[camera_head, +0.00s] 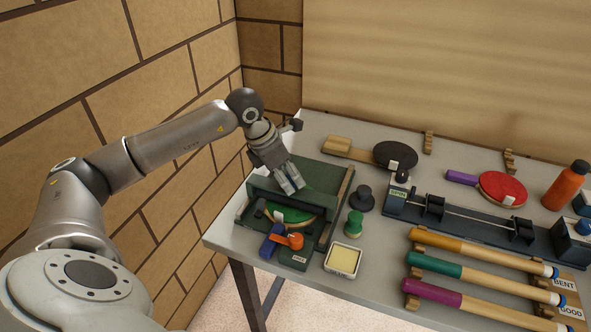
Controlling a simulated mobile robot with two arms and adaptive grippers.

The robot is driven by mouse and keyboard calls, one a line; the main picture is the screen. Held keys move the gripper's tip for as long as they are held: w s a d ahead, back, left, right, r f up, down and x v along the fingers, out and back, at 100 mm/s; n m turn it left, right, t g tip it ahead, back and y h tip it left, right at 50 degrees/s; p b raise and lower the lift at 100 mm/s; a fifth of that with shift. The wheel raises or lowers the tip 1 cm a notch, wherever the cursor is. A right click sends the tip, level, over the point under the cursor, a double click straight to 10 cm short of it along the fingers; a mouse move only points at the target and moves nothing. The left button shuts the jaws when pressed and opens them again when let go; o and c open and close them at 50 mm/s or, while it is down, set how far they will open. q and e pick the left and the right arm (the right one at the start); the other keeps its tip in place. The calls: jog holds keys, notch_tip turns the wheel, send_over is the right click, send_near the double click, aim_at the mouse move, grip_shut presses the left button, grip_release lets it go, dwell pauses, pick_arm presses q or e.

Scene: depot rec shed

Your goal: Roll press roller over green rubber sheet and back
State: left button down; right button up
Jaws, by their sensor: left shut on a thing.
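The press (246,211) is a dark green tray-like frame at the left end of the table. A paddle faced with the green rubber sheet (303,215) lies in it, with a small white tag on it. A dark bar, apparently the press roller (262,193), crosses the press behind the sheet's visible front part. My left gripper (291,186) points down at this bar and is shut on it; its fingertips partly hide the grip. Whether the roller touches the sheet is hard to tell. My right gripper is not in view.
Farther right are paddles, a rod rig (465,219), several striped-end cues and an orange bottle (565,186).

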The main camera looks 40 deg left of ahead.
pick_arm(q)
jog(key=s, duration=0.3)
jog(key=shift+d+b, duration=0.4)
jog(key=shift+s, duration=0.15)
jog(key=c, duration=1.3)
grip_release()
jog(key=shift+f, duration=0.1)
jog(key=o, duration=0.4)
jog(key=shift+s+d, duration=0.1)
jog(key=shift+c, duration=0.2)
notch_tip(320, 180, up, 11)
send_over(292, 198)
jog(key=s+a, duration=0.3)
jog(key=s, duration=0.3)
jog(key=shift+s+a, duration=0.15)
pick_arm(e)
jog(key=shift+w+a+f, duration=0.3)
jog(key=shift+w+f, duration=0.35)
